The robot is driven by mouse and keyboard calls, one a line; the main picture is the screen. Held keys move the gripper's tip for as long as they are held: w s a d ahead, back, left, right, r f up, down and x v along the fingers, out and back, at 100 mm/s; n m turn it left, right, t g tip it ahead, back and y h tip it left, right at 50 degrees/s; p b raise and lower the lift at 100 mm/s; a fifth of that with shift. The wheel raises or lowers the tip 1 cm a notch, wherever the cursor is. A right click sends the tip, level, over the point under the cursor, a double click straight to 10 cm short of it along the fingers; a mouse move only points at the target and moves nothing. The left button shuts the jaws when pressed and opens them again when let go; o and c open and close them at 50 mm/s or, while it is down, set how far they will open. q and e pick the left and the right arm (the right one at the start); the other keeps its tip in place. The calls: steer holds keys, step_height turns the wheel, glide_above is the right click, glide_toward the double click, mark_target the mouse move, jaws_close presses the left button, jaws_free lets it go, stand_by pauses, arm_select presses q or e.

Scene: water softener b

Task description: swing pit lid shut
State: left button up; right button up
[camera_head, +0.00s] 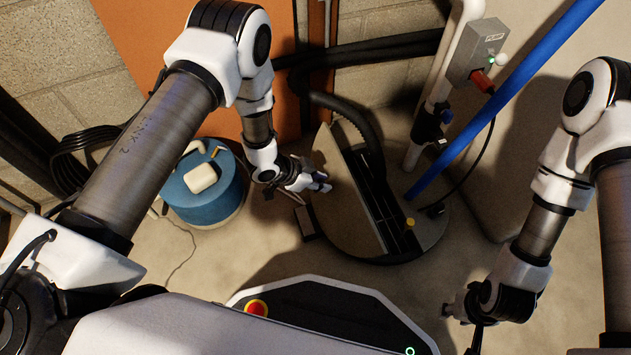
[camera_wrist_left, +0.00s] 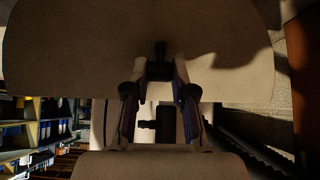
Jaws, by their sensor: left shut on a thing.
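The pit lid (camera_head: 342,205) is a tan half-round panel, tilted up on the left side of the dark pit opening (camera_head: 378,205). In the left wrist view the lid (camera_wrist_left: 80,50) spans the top, with a small dark handle (camera_wrist_left: 160,50) at the fingers. My left gripper (camera_head: 321,184) is at the lid's left face, shut on what looks like this handle; the fingers (camera_wrist_left: 160,75) partly hide it. My right gripper (camera_head: 474,340) hangs low at the right, away from the lid; its fingers are too dark and small to read.
A blue round tank (camera_head: 207,190) stands left of the lid. A black corrugated hose (camera_head: 345,108) runs into the pit from behind. A yellow knob (camera_head: 409,223) is at the pit's right part. A blue pipe (camera_head: 500,105) slants behind it. Floor is clear between pit and right gripper.

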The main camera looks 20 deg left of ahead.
mark_target(339, 178)
arm_select(q)
steer(key=shift+w+d+f, duration=0.15)
steer(key=shift+w+d, duration=0.3)
steer(key=shift+d, duration=0.15)
steer(key=shift+w+d+f, duration=0.15)
steer(key=shift+w+d, duration=0.25)
steer(key=shift+d, duration=0.2)
steer(key=shift+w+d+f+b, duration=0.4)
steer(key=shift+d+f+b, duration=0.1)
steer(key=shift+d, duration=0.1)
steer(key=shift+w+d+f+b, duration=0.4)
steer(key=shift+d+f+b, duration=0.05)
steer(key=shift+d, duration=0.15)
steer(key=shift+w+d+f, duration=0.1)
steer(key=shift+w+d, duration=0.1)
steer(key=shift+d, duration=0.1)
steer(key=b+x, duration=0.2)
steer(key=x, duration=0.2)
steer(key=shift+w+d+b, duration=0.1)
steer(key=shift+b, duration=0.2)
